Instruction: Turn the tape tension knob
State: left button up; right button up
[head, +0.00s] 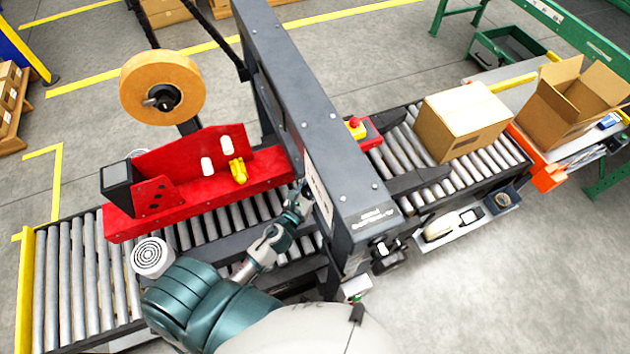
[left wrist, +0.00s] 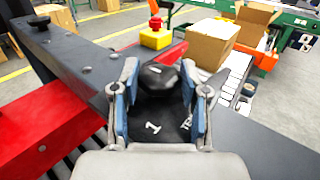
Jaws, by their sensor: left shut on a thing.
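The tape tension knob (left wrist: 157,80) is black and sits between the fingers of my left gripper in the left wrist view. A dark plate below it carries a white "1" and partly hidden lettering. My left gripper (left wrist: 160,74) is shut on the knob, with one blue-padded finger on each side. In the head view my left gripper (head: 301,197) reaches the near side of the dark upright frame (head: 310,110). The knob cannot be made out in the head view. My right gripper is not in view.
A red tape head (head: 200,185) with a tan tape roll (head: 162,88) stands left of the frame above the rollers. A red-and-yellow stop button (head: 356,128) is close by on the right. A closed carton (head: 462,120) and an open carton (head: 575,100) stand further right.

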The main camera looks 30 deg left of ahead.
pick_arm(q)
jog(key=shift+s+d+f+n+y, duration=0.1)
jog(key=shift+f+n+y, duration=0.1)
jog(key=shift+n+y, duration=0.5)
jog(key=shift+d+f+n+y, duration=0.15)
jog(key=shift+n+y, duration=0.25)
jog(key=shift+y, duration=0.6)
jog(key=shift+a, duration=0.1)
jog(key=o, duration=1.1)
jog(key=shift+s+r, duration=0.1)
jog(key=shift+r, duration=0.05)
jog(key=shift+s, duration=0.1)
jog(key=s+d, duration=0.1)
jog(key=s, duration=1)
jog(key=shift+s+d, duration=0.35)
